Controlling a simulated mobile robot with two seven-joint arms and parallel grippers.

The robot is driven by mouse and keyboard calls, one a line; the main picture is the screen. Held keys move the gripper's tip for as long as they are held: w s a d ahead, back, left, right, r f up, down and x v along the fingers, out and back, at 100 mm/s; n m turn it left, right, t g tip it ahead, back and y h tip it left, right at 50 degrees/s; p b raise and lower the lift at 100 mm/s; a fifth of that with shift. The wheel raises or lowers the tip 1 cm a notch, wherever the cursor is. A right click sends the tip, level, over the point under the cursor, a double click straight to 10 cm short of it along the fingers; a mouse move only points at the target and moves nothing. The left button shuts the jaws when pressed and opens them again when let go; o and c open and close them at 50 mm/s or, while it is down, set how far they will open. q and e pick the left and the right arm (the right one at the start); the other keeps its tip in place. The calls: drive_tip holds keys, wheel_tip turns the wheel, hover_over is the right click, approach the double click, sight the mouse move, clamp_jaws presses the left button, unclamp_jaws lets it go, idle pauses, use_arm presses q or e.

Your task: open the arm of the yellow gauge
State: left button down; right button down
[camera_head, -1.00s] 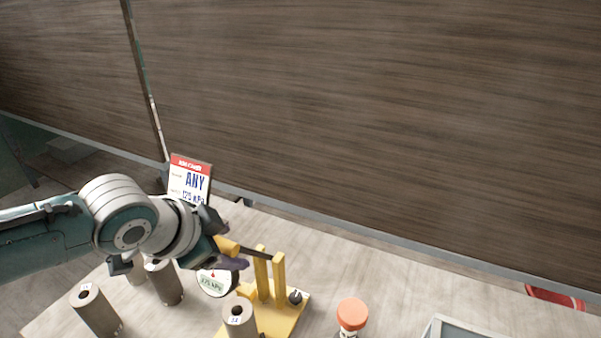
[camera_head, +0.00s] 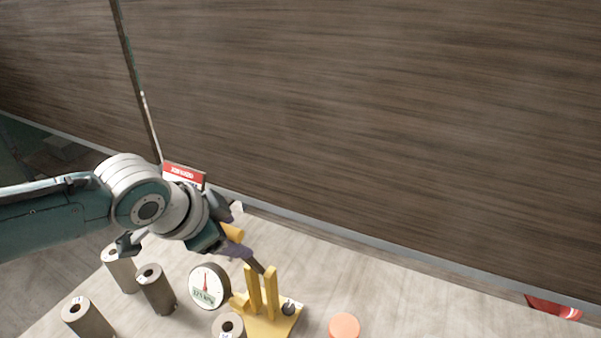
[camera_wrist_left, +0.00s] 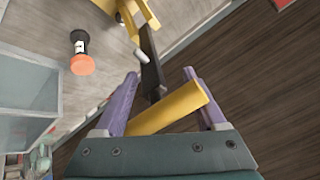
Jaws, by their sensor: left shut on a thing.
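The yellow gauge (camera_head: 266,318) stands on the table with two yellow uprights and a round white dial (camera_head: 209,286) on its left. Its dark arm (camera_head: 255,266) slopes up and left from the uprights to a yellow handle (camera_head: 232,233). My left gripper (camera_head: 236,232) is shut on that handle. In the left wrist view the yellow handle (camera_wrist_left: 168,108) lies crosswise between the two purple fingers, and the dark arm (camera_wrist_left: 151,68) runs away from it to the gauge's frame (camera_wrist_left: 128,18). My right gripper is not in view.
Several grey-brown cylinders (camera_head: 156,289) stand left of the gauge, one (camera_head: 229,327) close in front of it. An orange-lidded jar (camera_head: 344,325) stands to its right. A red-topped card (camera_head: 184,174) is behind my left gripper. Table at right is mostly clear.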

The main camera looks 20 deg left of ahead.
use_arm(q)
drive_tip(key=shift+a+f, duration=0.1)
drive_tip(key=shift+c, duration=0.2)
unclamp_jaws()
drive_tip(key=shift+s+r, duration=0.3)
drive_tip(key=shift+r, duration=0.2)
drive_tip(key=p+v, duration=0.1)
drive_tip(key=v, duration=0.8)
drive_tip(key=shift+f, duration=0.15)
